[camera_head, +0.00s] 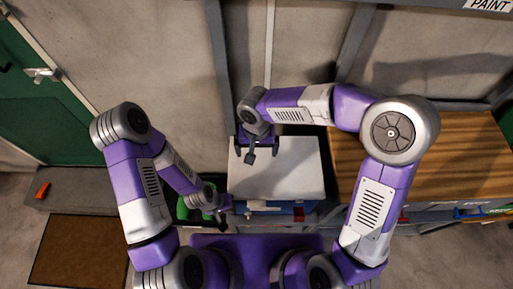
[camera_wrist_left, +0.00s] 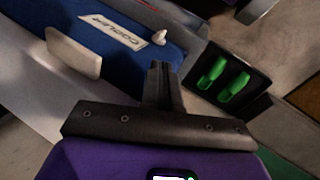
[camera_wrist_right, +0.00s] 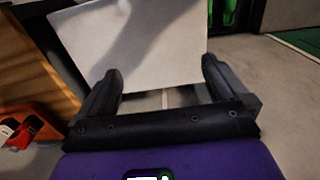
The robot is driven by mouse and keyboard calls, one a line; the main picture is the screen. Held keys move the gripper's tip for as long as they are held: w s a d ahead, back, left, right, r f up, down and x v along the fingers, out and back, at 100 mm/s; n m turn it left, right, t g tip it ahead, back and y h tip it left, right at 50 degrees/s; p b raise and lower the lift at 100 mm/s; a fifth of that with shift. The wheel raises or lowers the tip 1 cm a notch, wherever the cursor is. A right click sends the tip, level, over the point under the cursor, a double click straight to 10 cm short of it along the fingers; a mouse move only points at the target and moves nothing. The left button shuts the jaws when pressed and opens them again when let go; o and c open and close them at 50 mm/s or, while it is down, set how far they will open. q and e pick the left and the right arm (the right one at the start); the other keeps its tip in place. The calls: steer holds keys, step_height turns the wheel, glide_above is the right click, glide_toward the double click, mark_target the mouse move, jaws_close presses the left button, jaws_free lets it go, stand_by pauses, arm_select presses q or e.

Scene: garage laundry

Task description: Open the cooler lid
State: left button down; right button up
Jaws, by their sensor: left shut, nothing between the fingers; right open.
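The cooler has a flat white lid (camera_head: 297,170) and a blue body (camera_head: 272,206); the lid looks shut in the head view. In the left wrist view its blue front (camera_wrist_left: 60,22) shows a COOLER label (camera_wrist_left: 112,31), a pale latch-like piece (camera_wrist_left: 74,52) and a small white knob (camera_wrist_left: 159,37). My left gripper (camera_head: 221,212) is shut and empty beside the cooler's front left corner.
A wooden worktop (camera_head: 450,150) stands close on the cooler's right. Green shoes (camera_wrist_left: 220,80) sit in a dark tray on its left. A grey wall and posts (camera_head: 175,60) rise behind. A brown mat (camera_head: 75,250) and a green door (camera_head: 45,100) are at the left.

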step_height(320, 180, up, 8)
steer(key=shift+f+p, duration=0.2)
steer(key=shift+p, duration=0.25)
